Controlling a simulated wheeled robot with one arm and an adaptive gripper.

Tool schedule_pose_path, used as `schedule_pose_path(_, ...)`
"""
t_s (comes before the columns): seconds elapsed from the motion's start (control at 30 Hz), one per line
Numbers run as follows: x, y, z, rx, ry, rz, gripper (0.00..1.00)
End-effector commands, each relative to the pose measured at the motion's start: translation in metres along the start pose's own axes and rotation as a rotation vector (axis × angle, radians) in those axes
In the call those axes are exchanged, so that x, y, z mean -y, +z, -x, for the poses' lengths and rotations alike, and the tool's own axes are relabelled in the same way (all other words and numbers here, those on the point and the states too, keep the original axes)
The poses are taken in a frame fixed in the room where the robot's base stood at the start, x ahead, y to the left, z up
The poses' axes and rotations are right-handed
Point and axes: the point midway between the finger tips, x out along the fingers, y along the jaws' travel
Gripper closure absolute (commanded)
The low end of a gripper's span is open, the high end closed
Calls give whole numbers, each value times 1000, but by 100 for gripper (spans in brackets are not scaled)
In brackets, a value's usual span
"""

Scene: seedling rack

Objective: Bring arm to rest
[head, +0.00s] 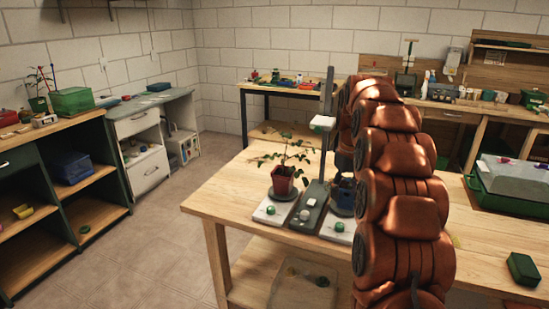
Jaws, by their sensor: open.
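My arm (405,200), with copper-coloured rounded links, rises in front of the bench at right of centre in the head view. It stands nearly upright and bends at the top. My gripper cannot be made out; a dark part shows behind the arm's left edge, but I cannot tell what it is. The wooden bench (232,195) lies behind the arm. On it, a seedling in a red-brown pot (283,181) stands upright on the left plate of a grey stand (310,208). A blue pot (341,196) on the right side is partly hidden by my arm.
A tall grey post (326,120) rises from the stand, close to my arm. A green case with a grey lid (515,180) and a small green box (523,269) lie at right. A shelf unit (60,195) stands at left. The floor (165,230) between is clear.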

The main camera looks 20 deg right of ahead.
Motion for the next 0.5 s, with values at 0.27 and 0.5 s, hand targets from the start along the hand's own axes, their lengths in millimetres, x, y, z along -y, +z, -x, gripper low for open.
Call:
schedule_pose_path(0.27,22,10,12,6,-6,5,42)
schedule_pose_path(0.5,82,47,35,26,-19,10,42)
